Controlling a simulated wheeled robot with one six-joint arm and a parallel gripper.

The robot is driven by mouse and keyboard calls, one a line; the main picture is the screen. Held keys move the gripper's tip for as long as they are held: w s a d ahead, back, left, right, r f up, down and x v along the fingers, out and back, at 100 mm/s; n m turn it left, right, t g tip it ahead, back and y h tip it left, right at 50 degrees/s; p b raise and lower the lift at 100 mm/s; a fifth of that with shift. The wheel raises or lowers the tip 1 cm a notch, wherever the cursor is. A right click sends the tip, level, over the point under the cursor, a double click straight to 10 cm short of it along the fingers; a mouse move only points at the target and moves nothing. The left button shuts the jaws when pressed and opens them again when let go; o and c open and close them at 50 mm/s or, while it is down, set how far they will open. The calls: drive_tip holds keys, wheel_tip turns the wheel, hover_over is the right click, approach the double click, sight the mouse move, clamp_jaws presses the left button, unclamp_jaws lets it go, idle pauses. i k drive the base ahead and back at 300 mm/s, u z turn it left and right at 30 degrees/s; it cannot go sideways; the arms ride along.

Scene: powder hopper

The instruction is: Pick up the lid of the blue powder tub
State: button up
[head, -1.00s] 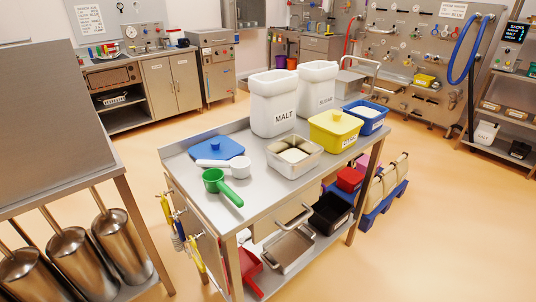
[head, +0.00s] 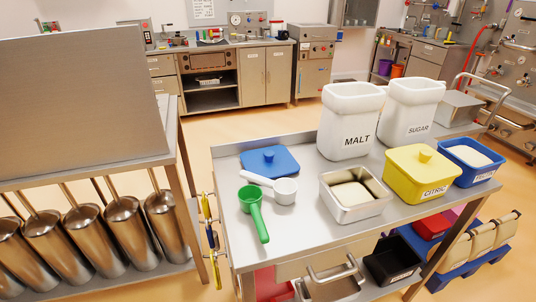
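My gripper is not in view.
A green scoop (head: 254,210) lies front left. A steel pan (head: 352,196) and a lidded yellow citric tub (head: 418,175) stand between lid and blue tub. White malt (head: 347,128) and sugar (head: 407,118) containers stand behind. A steel rack (head: 84,182) with cylinders stands left; floor shows between.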

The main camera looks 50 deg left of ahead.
sight(272, 162)
drive_tip(key=u, duration=0.45)
drive_tip(key=i, duration=0.85)
drive_tip(key=u, duration=1.4)
drive_tip(key=i, duration=0.5)
drive_tip(key=u, duration=0.5)
